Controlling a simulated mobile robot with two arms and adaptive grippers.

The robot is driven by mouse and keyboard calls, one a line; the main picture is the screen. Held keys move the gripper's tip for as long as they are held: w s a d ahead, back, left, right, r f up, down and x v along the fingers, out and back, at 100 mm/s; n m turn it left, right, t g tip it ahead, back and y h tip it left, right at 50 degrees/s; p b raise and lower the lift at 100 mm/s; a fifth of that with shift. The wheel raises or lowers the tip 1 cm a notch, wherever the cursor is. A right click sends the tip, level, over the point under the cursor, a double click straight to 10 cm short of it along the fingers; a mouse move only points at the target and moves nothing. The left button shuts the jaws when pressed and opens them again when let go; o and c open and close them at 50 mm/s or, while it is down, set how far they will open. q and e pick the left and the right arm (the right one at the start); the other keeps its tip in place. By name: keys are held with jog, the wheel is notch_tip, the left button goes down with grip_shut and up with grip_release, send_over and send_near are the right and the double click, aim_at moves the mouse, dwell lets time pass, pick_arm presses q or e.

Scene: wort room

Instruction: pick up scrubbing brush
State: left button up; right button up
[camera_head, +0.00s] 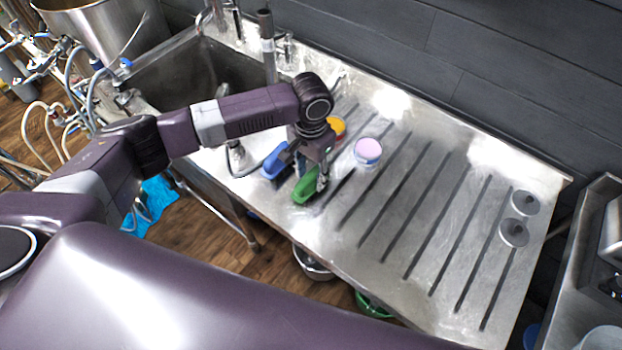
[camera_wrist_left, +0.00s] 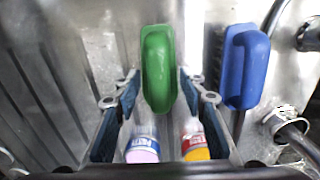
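A green scrubbing brush (camera_head: 306,187) lies on the ribbed steel drainboard, near its front edge. In the left wrist view the green brush (camera_wrist_left: 158,68) shows between my two fingers, with a gap on each side. A blue brush (camera_head: 276,161) lies just left of it in the head view; dark bristles show along its side in the wrist view (camera_wrist_left: 246,68). My left gripper (camera_head: 318,172) points down right at the green brush, open, partly hiding it. I cannot tell its exact height over the board. My right gripper is not in view.
A tub with a pink lid (camera_head: 368,151) and one with a yellow-orange lid (camera_head: 337,126) stand close behind the gripper. The sink (camera_head: 190,80) with its taps is at the left. Two grey discs (camera_head: 514,232) lie at the right. The middle of the drainboard is clear.

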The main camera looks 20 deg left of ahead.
aim_at(312, 173)
pick_arm(q)
jog(key=shift+f, duration=0.15)
grip_shut()
dwell(0.4)
notch_tip(312, 173, up, 20)
jog(key=b, duration=0.3)
